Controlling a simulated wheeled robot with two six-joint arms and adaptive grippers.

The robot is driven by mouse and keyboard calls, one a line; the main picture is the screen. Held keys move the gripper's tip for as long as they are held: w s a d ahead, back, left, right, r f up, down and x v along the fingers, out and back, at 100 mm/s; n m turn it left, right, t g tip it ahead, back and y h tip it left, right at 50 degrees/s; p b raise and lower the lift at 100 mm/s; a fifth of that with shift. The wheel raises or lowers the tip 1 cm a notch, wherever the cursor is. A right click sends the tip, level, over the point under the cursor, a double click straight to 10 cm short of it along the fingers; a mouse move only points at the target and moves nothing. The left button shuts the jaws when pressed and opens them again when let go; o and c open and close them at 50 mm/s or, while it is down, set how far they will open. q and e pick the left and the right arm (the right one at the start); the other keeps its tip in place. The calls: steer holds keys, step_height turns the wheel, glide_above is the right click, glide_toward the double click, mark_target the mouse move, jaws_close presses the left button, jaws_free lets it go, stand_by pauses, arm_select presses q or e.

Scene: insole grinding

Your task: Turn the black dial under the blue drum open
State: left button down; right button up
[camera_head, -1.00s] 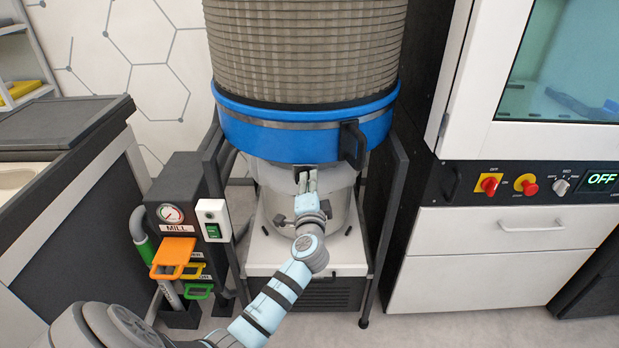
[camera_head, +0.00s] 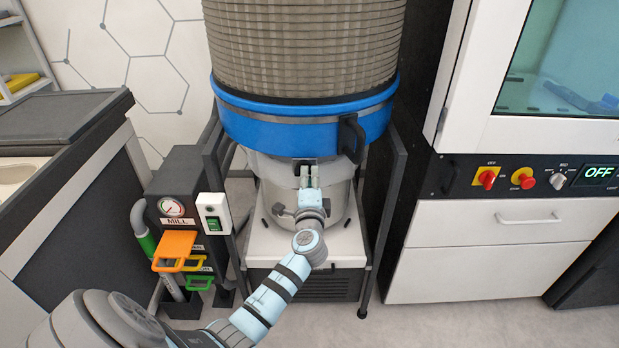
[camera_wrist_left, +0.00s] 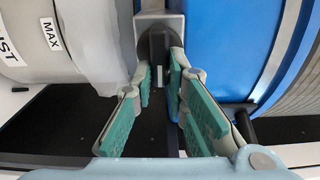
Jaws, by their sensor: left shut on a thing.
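The blue drum band (camera_head: 285,132) circles the bottom of a tall ribbed grey column. Below it is a pale grey vessel (camera_head: 335,195). The black dial (camera_wrist_left: 158,45) sits under the drum; in the left wrist view it is between the tips of my gripper's green-padded fingers, and in the head view it is mostly hidden behind them. My left gripper (camera_head: 309,178) reaches up from the lower left and is shut on the dial. The gripper also shows in the left wrist view (camera_wrist_left: 160,75). My right gripper is in neither view.
A black handle (camera_head: 352,138) sticks out from the blue band. Dark frame posts (camera_head: 388,210) flank the vessel. A mill control box (camera_head: 180,210) with an orange handle stands at left. A white cabinet (camera_head: 480,225) with red knobs stands at right.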

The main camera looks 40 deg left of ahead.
arm_select(q)
steer(key=c, duration=1.6)
jaws_free()
steer(key=v, duration=1.2)
